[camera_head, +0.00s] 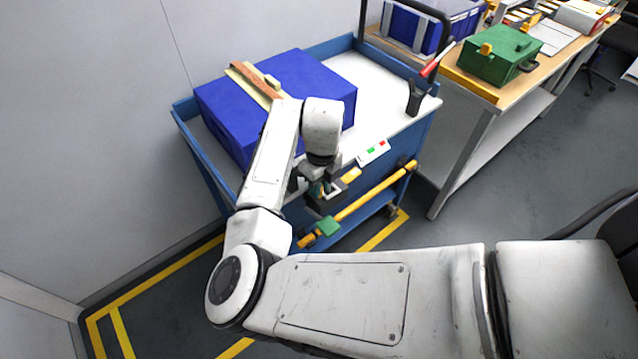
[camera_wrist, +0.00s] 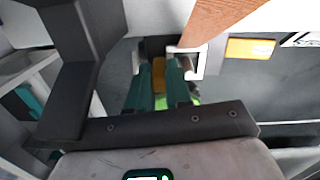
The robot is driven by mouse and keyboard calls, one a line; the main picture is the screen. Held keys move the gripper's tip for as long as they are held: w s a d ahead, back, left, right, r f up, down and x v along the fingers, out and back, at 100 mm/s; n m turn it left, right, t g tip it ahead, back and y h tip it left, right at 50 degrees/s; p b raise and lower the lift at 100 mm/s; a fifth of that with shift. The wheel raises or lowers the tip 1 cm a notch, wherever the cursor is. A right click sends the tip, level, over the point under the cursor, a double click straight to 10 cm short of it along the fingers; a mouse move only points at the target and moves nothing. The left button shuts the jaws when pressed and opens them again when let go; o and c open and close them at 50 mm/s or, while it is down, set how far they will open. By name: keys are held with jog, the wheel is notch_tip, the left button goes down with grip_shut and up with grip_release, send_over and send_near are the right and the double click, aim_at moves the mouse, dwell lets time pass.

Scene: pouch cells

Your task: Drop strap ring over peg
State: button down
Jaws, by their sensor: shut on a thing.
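My gripper (camera_head: 318,192) is at the front edge of the blue cart, low beside its side panel. In the wrist view its teal fingers (camera_wrist: 158,88) are close together with a yellow piece between them. A white square strap ring (camera_wrist: 200,66) sits right at the fingertips, and it also shows beside my gripper in the head view (camera_head: 332,190). The jaws are shut on it, though the exact contact is partly hidden. A brown strap (camera_wrist: 222,18) runs up from the ring. The strap also lies over the blue box (camera_head: 262,80). I cannot make out the peg clearly.
The blue box (camera_head: 305,78) stands on the cart's white top (camera_head: 385,98). A yellow tab (camera_wrist: 250,48) lies right of the ring. A workbench (camera_head: 500,95) stands at right.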

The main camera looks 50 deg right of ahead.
jog(key=c, duration=1.3)
grip_release()
